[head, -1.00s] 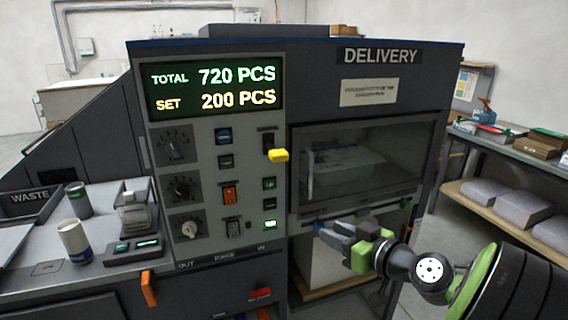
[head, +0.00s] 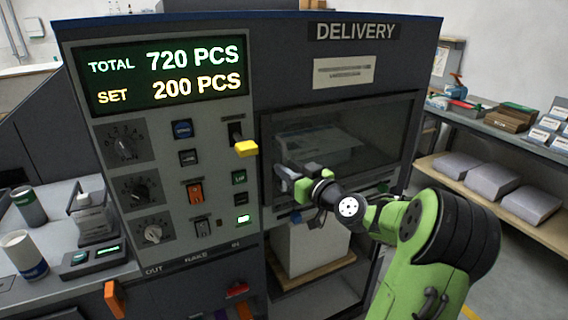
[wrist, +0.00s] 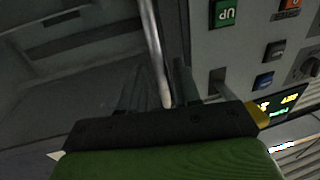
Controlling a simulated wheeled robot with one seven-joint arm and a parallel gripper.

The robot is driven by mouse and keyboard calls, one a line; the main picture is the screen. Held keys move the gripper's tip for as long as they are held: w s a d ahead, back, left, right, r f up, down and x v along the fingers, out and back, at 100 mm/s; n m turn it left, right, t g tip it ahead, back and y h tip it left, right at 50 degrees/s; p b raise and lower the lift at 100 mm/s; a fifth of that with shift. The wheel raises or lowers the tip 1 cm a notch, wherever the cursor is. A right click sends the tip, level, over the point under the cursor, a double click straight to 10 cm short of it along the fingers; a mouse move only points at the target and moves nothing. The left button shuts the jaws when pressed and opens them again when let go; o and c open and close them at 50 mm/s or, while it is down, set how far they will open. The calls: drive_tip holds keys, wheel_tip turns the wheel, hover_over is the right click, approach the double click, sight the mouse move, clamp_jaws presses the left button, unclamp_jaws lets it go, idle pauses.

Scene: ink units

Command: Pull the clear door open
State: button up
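The clear door (head: 385,130) is a see-through panel in a dark frame under the DELIVERY sign, and it looks closed. Its upright bar handle at the left edge is mostly hidden by my gripper in the head view. In the wrist view the handle (wrist: 153,50) is a pale metal bar running down between my two fingers. My gripper (head: 284,178) is at the door's lower left. In the wrist view my gripper (wrist: 158,88) has its fingers apart on either side of the bar, with a gap visible. I cannot tell whether either finger touches it.
The control panel (head: 217,165) with a yellow lever (head: 246,149) that sticks out stands just left of the handle. A white stack (head: 310,248) sits below the door. A shelf table (head: 500,140) with boxes is at the right, with floor between.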

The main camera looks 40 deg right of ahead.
drive_tip(key=shift+w+d, duration=0.1)
drive_tip(key=shift+w, duration=1.1)
clamp_jaws()
drive_tip(key=shift+s+f, duration=0.1)
drive_tip(key=shift+s, duration=0.05)
